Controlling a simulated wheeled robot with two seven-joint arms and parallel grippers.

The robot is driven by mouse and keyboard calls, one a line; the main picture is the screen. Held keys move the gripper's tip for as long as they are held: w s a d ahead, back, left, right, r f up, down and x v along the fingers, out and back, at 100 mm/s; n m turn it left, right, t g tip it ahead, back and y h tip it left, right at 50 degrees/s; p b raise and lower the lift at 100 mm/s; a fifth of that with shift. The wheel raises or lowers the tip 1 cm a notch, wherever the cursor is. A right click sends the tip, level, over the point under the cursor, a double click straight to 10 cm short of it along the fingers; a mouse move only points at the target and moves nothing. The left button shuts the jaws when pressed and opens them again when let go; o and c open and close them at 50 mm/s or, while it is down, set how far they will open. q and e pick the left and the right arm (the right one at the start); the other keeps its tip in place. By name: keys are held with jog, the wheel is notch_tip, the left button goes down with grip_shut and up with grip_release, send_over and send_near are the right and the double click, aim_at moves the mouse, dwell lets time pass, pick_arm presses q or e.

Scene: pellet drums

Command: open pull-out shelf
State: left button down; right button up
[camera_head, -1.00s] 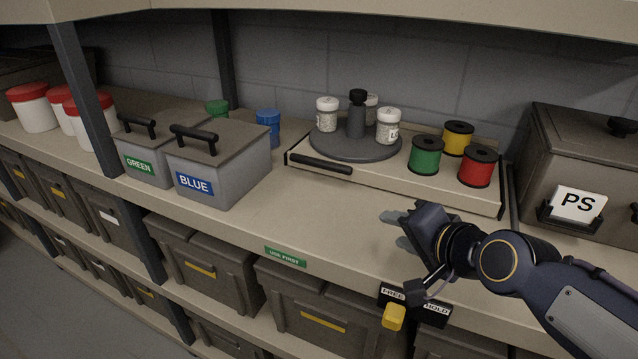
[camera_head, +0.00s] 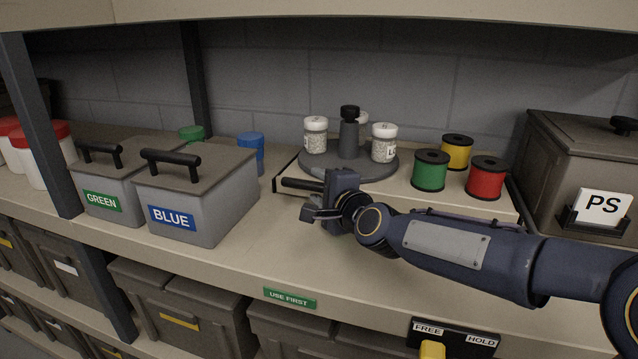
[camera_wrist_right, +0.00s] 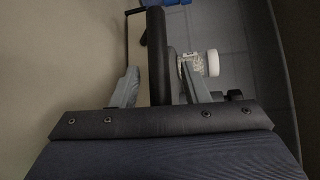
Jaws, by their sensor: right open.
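The pull-out shelf (camera_head: 405,190) is a low beige tray on the main shelf, with a black bar handle (camera_head: 298,184) at its front left. My right gripper (camera_head: 312,192) is at the right part of this handle and hides some of it. In the right wrist view, the black handle (camera_wrist_right: 157,45) runs between the two open fingers of the gripper (camera_wrist_right: 158,85), with gaps to both. The tray carries a grey turntable (camera_head: 325,172) with white-lidded jars (camera_head: 384,143) and green (camera_head: 431,170), yellow (camera_head: 458,152) and red (camera_head: 486,177) spools. My left gripper is out of view.
Grey boxes labelled GREEN (camera_head: 103,200) and BLUE (camera_head: 190,200) stand left of the tray. A PS box (camera_head: 560,150) stands at the right. A FREE/HOLD plate (camera_head: 455,337) with a yellow lever (camera_head: 432,349) is on the front edge. Bare shelf lies before the tray.

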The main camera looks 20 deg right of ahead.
jog(key=shift+w, duration=0.15)
jog(key=shift+c, duration=0.3)
grip_shut()
jog(key=shift+f, duration=0.1)
